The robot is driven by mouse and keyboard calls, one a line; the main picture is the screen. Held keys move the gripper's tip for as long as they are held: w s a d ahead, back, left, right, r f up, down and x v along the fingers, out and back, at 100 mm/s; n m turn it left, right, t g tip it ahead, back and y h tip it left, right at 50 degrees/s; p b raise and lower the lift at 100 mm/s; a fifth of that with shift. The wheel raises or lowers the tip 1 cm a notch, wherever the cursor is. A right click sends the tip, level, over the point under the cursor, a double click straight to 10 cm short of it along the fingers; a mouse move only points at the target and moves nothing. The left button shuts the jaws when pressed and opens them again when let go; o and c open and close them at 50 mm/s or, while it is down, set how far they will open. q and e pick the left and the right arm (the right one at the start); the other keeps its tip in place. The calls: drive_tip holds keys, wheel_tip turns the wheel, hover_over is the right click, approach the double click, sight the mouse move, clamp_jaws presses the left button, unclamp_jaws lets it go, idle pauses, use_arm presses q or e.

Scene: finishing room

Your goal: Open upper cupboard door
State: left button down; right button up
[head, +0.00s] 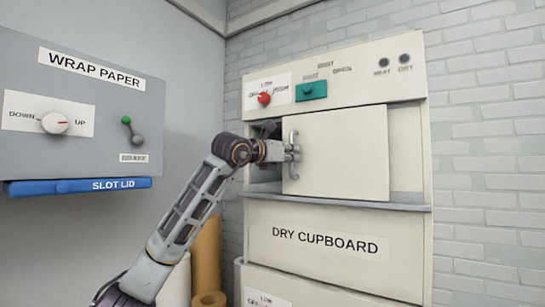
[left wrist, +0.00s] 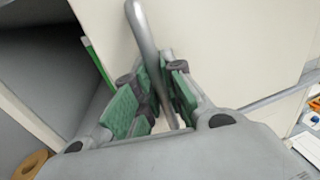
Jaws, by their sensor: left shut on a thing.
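The upper cupboard door (head: 345,150) is a cream panel on the cabinet marked DRY CUPBOARD. A dark gap shows along its left side, so it stands partly open. Its metal bar handle (head: 291,135) is upright near the door's left edge. My left gripper (head: 287,152) is at this handle. In the left wrist view the green-padded fingers of the left gripper (left wrist: 160,92) are closed around the handle bar (left wrist: 146,40), with the door panel (left wrist: 230,45) behind. My right gripper is in neither view.
A ledge (head: 400,206) runs below the door. Above the door are a red knob (head: 264,98) and a teal switch (head: 311,91). The wrap paper panel (head: 80,110) with a blue slot lid (head: 78,186) is on the left. Brown rolls (head: 206,255) stand beside the cabinet.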

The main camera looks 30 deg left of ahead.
sight(311, 154)
use_arm(q)
drive_tip(key=d, duration=0.4)
drive_tip(key=c, duration=1.5)
unclamp_jaws()
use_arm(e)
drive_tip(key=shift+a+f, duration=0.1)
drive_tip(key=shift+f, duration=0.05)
use_arm(q)
drive_tip(key=shift+s, duration=0.1)
drive_tip(key=shift+v, duration=5.95)
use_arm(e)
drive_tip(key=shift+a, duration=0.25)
